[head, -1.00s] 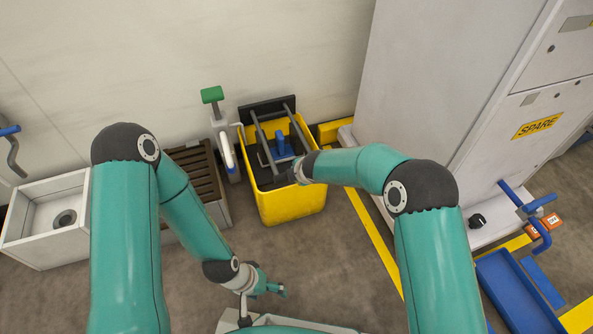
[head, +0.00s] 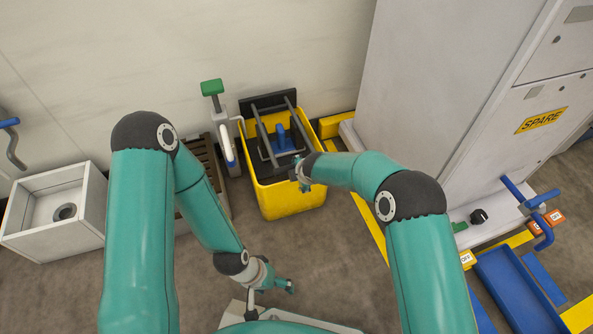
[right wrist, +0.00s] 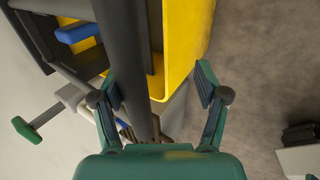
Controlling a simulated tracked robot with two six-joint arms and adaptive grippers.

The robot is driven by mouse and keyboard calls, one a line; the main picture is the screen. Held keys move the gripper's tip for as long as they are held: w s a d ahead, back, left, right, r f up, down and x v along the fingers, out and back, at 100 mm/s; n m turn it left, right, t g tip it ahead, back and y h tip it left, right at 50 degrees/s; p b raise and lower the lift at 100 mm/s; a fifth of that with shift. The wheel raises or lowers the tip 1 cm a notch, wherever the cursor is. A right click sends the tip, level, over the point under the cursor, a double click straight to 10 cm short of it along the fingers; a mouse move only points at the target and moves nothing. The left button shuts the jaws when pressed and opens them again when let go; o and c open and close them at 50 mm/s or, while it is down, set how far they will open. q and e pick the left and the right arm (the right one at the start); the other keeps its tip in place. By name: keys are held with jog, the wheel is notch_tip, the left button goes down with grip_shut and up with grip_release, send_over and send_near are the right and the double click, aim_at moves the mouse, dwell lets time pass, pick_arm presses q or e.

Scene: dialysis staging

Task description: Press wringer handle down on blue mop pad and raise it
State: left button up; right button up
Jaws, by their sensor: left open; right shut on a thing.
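A yellow mop bucket (head: 290,199) stands on the floor by the wall. The dark wringer handle (head: 262,137), with two long side bars, lies over its opening and also shows in the right wrist view (right wrist: 130,60). The blue mop pad (head: 283,138) shows between the bars, partly hidden by them. My right gripper (head: 303,174) is at the bucket's front rim, shut on the wringer handle; in the right wrist view the dark bar runs between its fingers (right wrist: 155,88). My left gripper (head: 286,287) is open and empty, low over the floor in front of the bucket.
A grey cabinet (head: 440,90) stands right. A blue tray (head: 515,285) lies at lower right. Floor ahead is clear.

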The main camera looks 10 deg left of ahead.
jog(key=shift+s+f, duration=0.45)
jog(key=shift+f, duration=0.1)
jog(key=w+v, duration=0.1)
jog(key=v, duration=1.1)
jog(key=shift+r, duration=0.5)
